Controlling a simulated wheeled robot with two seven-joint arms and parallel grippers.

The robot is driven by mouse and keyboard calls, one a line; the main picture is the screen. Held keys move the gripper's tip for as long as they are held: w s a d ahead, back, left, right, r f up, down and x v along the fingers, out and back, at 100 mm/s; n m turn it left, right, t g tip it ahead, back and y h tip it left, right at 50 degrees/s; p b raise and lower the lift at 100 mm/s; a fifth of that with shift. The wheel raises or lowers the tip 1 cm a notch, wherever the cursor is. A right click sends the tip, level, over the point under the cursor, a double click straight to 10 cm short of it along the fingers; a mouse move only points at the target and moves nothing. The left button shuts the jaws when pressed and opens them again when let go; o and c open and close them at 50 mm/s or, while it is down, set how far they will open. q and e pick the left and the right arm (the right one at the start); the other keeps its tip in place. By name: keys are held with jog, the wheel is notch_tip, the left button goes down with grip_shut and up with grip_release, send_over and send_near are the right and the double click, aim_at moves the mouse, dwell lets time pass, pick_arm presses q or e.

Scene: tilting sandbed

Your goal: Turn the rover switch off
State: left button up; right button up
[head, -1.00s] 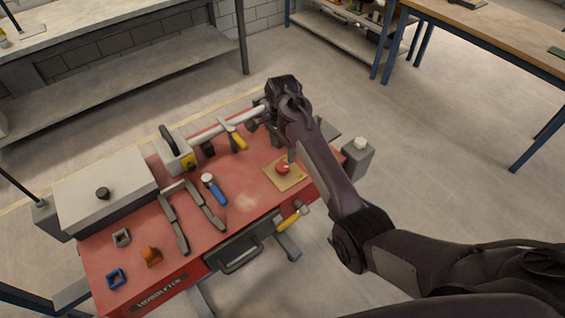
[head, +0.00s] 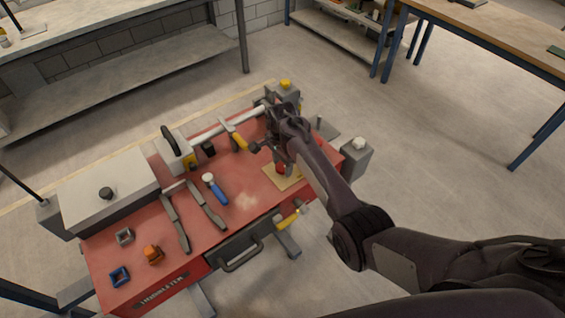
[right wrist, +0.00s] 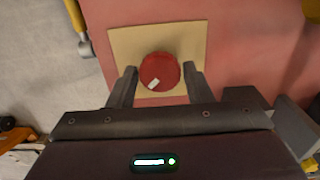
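The switch is a round red knob with a white mark (right wrist: 160,73) on a beige square plate (right wrist: 124,45) at the right of the red bench top. In the head view the plate (head: 290,184) shows, and the knob (head: 281,170) is partly hidden by my right gripper (head: 281,163). In the right wrist view my right gripper (right wrist: 160,76) has its fingers apart, one on each side of the knob. The gaps look very small; I cannot tell whether either finger touches. My left gripper is not in view.
The red bench (head: 240,186) carries a blue-handled tool (head: 215,189), dark-grey bars (head: 207,206), an orange block (head: 153,254) and a blue square ring (head: 120,277). A clamp with a yellow handle (head: 239,141) stands left of my gripper. A grey post (head: 355,160) stands at the right.

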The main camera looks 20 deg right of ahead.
jog(key=c, duration=0.6)
jog(key=shift+o, duration=0.2)
jog(key=n+p, duration=0.1)
jog(key=n, duration=0.1)
jog(key=shift+r+n+p, duration=0.15)
jog(key=shift+n+p, duration=0.2)
jog(key=shift+n, duration=0.05)
jog(key=n+p, duration=0.1)
jog(key=n, duration=0.3)
jog(key=shift+n+p, duration=0.3)
jog(key=n+p, duration=0.1)
jog(key=n, duration=0.9)
jog(key=shift+p, duration=0.3)
jog(key=shift+n, duration=0.4)
